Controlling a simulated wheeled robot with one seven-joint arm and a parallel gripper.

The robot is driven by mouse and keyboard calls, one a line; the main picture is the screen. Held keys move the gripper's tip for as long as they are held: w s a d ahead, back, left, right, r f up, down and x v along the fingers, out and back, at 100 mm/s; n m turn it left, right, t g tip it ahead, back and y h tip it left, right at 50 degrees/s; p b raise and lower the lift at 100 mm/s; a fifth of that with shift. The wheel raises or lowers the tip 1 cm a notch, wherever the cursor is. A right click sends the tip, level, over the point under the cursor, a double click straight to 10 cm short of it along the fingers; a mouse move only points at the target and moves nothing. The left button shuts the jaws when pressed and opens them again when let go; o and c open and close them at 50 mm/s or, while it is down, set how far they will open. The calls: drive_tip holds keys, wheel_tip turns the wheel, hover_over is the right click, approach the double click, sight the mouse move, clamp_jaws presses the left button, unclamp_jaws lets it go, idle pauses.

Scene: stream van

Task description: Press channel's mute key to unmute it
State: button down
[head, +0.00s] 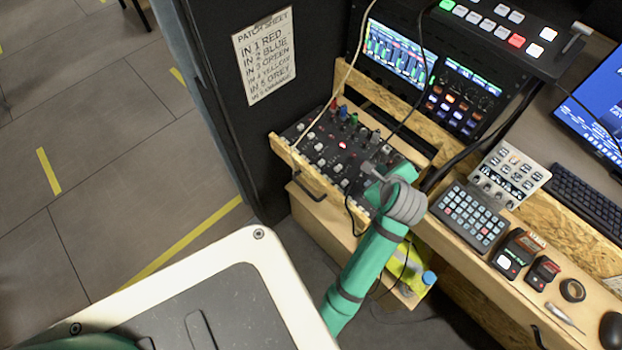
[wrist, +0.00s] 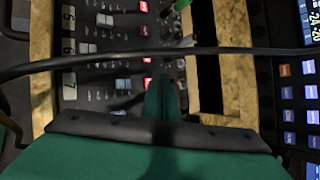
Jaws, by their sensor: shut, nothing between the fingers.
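The audio mixer (head: 322,160), a dark panel in a wooden frame, lies below the patch sheet in the head view. In the wrist view its panel (wrist: 98,68) shows channel numbers 5, 6 and 7, pale and blue-grey caps, and red-lit keys, one of them a lit key (wrist: 147,83) just left of my fingertips. My gripper (head: 371,170) is over the mixer's right part. In the wrist view my gripper (wrist: 165,82) is shut and empty, its green fingers together. I cannot tell whether the fingertips touch the panel; they hide part of it. Which key belongs to the task's channel is unclear.
A black cable (wrist: 110,60) crosses the wrist view in front of the panel. Coloured plugs stand along the mixer's back edge. A patch sheet (head: 264,55) hangs behind. A wooden rail (wrist: 205,85) borders the panel. A keypad (head: 468,217) and other devices sit on the right desk.

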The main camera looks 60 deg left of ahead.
drive_tip(key=shift+f, duration=0.15)
idle(0.5)
drive_tip(key=shift+f, duration=0.3)
drive_tip(key=shift+f, duration=0.3)
idle(0.6)
drive_tip(key=shift+r, duration=0.75)
wheel_tip(320, 180, up, 6)
idle(0.7)
idle(0.5)
